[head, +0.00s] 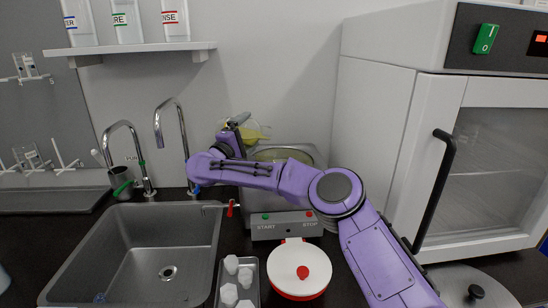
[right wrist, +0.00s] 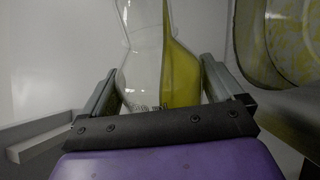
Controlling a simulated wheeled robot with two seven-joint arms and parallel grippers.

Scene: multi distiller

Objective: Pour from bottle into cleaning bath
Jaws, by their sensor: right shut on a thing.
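The bath's opening (right wrist: 284,35) looks yellowish in the wrist view. I cannot tell whether liquid is flowing. My left gripper is not in view.
A sink (head: 140,255) with two taps is at the left. A white pot with red knob (head: 299,268) and a tray of white pieces (head: 236,299) stand in front of the bath. A large white oven (head: 430,150) is at the right. A shelf (head: 130,49) with bottles hangs above.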

